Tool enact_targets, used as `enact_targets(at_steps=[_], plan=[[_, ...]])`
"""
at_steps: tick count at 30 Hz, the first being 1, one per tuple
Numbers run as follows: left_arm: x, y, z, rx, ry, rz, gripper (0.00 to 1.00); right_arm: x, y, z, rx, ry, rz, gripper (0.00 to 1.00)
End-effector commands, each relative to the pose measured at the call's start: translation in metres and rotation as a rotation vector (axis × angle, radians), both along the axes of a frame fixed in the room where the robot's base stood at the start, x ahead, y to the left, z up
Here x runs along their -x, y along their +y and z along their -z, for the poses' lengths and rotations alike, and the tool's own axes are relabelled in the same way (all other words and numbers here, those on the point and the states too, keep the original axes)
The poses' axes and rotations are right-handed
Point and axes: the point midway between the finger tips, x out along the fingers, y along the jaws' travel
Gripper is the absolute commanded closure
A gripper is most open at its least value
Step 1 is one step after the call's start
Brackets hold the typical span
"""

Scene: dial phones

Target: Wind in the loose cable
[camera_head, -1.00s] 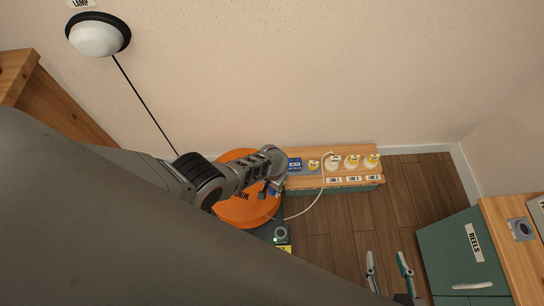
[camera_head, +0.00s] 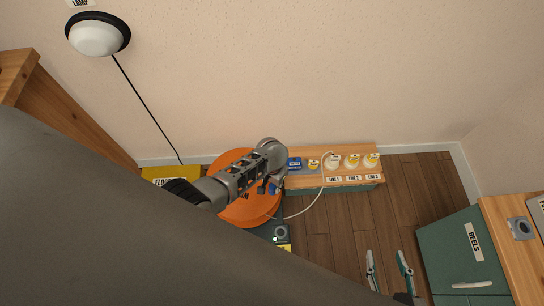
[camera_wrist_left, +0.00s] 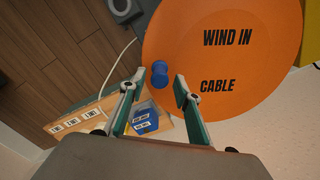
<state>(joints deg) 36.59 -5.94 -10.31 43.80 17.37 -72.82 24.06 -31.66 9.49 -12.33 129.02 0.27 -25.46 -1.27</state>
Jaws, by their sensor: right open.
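An orange disc (camera_head: 240,212) marked WIND IN CABLE lies below the wall; it also shows in the left wrist view (camera_wrist_left: 225,60). A blue knob (camera_wrist_left: 159,74) stands near its edge. My left gripper (camera_wrist_left: 160,82) is open, its two fingers on either side of the knob with gaps showing; depth is hard to tell. In the head view my left arm covers part of the disc. A white cable (camera_head: 309,207) curves slack from beside the disc up to a wooden shelf (camera_head: 311,178). My right gripper (camera_head: 388,262) is open and empty over the floor.
The shelf carries a blue box (camera_head: 294,164) and several yellow-and-white plugs or sockets with line labels. A grey ring fitting (camera_head: 281,232) sits beside the disc. A yellow panel (camera_head: 172,174) is at left. A green REELS cabinet (camera_head: 450,250) stands right. Wooden floor between is clear.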

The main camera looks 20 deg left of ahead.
Motion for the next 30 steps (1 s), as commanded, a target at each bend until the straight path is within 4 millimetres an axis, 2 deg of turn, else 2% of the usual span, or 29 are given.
enact_targets(at_steps=[18,24,30], plan=[[0.0,-0.002,-0.074,0.003,-0.001,0.0,0.68,0.0,0.0,0.0,0.0,0.0,0.0,0.59],[0.001,-0.002,-0.084,0.002,0.001,0.0,0.68,0.0,0.0,0.0,0.0,0.0,0.0,0.59],[0.001,-0.001,-0.085,0.002,0.001,0.0,0.68,0.0,0.0,0.0,0.0,0.0,0.0,0.59]])
